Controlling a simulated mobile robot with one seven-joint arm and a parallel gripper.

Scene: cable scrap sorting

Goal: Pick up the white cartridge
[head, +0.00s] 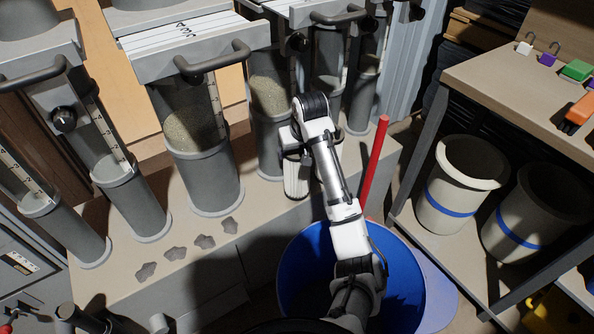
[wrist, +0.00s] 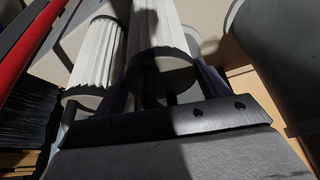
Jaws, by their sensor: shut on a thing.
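Two white ribbed cartridges show in the wrist view. One white cartridge (wrist: 160,35) is between the fingers of my gripper (wrist: 163,85), which is shut on it; its near end has a dark, shadowed face. The other cartridge (wrist: 95,58) stands just left of it, outside the fingers. In the head view the held cartridge (head: 297,180) hangs or stands upright below my gripper (head: 293,148), at the bench's front edge. I cannot tell whether it touches the bench. The second cartridge is mostly hidden behind my arm there.
Grey clear-fronted hoppers (head: 205,180) line the bench (head: 110,285) behind and left. A red handle (head: 376,160) leans close right of my arm. A blue bin (head: 305,270) is below. A shelf table (head: 490,75) with pale buckets (head: 455,190) stands right.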

